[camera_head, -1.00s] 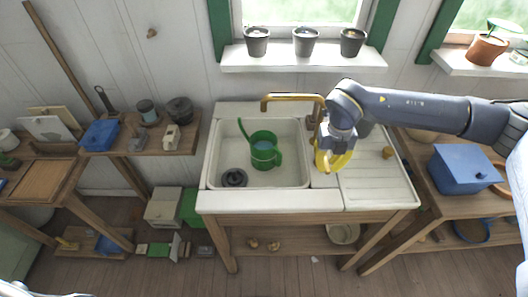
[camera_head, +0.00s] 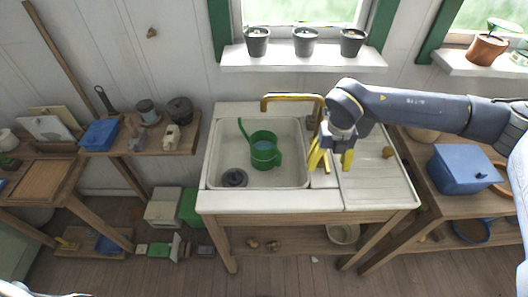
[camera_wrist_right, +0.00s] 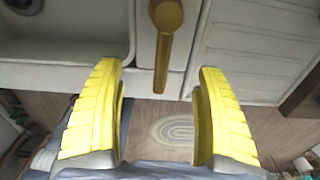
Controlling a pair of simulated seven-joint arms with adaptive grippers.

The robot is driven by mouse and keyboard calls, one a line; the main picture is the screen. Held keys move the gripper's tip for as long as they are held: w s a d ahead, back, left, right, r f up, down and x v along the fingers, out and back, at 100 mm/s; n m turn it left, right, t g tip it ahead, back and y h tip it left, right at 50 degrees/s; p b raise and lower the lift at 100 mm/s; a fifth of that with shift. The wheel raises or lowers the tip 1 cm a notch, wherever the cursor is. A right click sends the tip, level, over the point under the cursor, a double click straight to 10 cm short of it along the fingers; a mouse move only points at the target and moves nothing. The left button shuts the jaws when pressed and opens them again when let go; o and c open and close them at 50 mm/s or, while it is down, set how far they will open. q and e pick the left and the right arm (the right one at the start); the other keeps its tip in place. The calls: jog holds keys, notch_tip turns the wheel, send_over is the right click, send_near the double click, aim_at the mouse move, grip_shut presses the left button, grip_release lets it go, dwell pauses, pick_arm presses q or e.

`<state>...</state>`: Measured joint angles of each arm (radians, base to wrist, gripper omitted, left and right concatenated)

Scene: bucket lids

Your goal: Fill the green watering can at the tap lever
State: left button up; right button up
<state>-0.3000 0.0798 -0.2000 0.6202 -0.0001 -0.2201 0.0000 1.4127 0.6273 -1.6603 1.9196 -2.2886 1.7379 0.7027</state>
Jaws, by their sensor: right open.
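The green watering can (camera_head: 265,153) stands upright in the white sink basin, with a pale bluish surface, like water, visible inside. The brass tap (camera_head: 291,97) arches over the back of the basin, its spout end above and behind the can. The brass tap lever (camera_wrist_right: 165,45) shows in the right wrist view, ahead of and between my open fingers, not gripped. My right gripper (camera_head: 332,160) is open, with yellow fingers apart, just right of the basin by the tap; it also shows in the right wrist view (camera_wrist_right: 159,110). My left gripper is not in view.
A dark round object (camera_head: 234,177) lies in the basin's front left. The ribbed drainboard (camera_head: 375,182) to the right is mostly clear. A blue box (camera_head: 462,168) stands on the right bench. Several pots line the windowsill (camera_head: 300,61) above.

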jog(key=shift+r, duration=3.3)
